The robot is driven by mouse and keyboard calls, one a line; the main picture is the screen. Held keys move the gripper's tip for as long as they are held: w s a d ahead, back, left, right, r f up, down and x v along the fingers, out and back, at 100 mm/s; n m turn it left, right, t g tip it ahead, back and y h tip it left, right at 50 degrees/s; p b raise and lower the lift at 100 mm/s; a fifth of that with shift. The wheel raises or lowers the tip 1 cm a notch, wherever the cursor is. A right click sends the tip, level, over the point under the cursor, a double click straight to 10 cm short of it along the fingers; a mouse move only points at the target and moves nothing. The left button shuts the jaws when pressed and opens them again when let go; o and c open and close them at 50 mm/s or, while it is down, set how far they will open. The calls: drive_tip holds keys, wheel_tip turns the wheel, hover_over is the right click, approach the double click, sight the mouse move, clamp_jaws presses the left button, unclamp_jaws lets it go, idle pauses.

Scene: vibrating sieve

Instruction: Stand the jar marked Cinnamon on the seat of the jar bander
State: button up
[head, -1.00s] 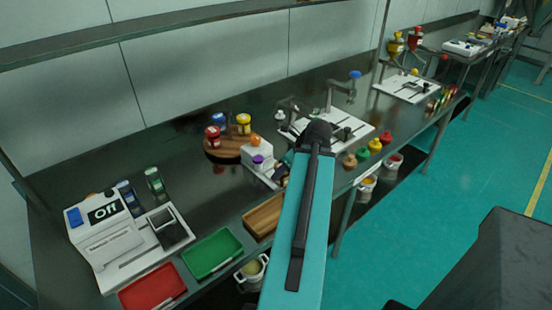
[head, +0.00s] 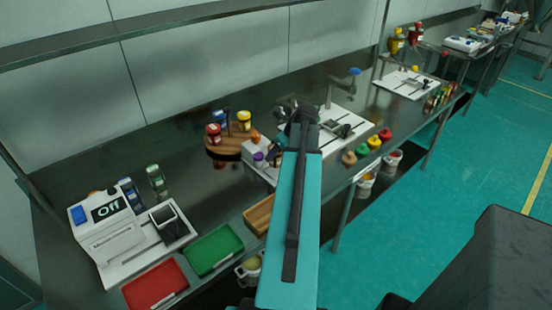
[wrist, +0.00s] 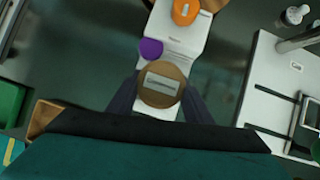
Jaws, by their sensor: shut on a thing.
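My gripper (wrist: 157,92) is shut on a jar with a round tan lid (wrist: 161,84), seen from above in the wrist view. The label on the lid is too small to read. The fingers are on both sides of the jar, whose body is hidden below the lid. A white machine (wrist: 178,34), which I take for the jar bander, lies just beyond and partly under the jar; it also shows in the head view (head: 252,151). It has an orange knob (wrist: 185,11). A purple round top (wrist: 151,50) is beside the held jar. The seat is not clearly visible.
A round wooden board (head: 225,152) with several jars stands behind the white machine. A wooden tray (head: 258,214), a green tray (head: 213,250) and a red tray (head: 154,285) line the front edge. A white-based device (wrist: 263,108) is at right.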

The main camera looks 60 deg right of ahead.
sight(276, 159)
drive_tip(key=shift+f, duration=0.1)
idle(0.3)
drive_tip(key=shift+f+p, duration=0.45)
drive_tip(key=shift+f, duration=1.2)
drive_tip(key=shift+f, duration=0.15)
drive_tip(key=o, duration=1.2)
drive_tip(key=shift+r, duration=0.2)
drive_tip(key=shift+b+v, duration=0.8)
drive_tip(key=shift+v, duration=5.2)
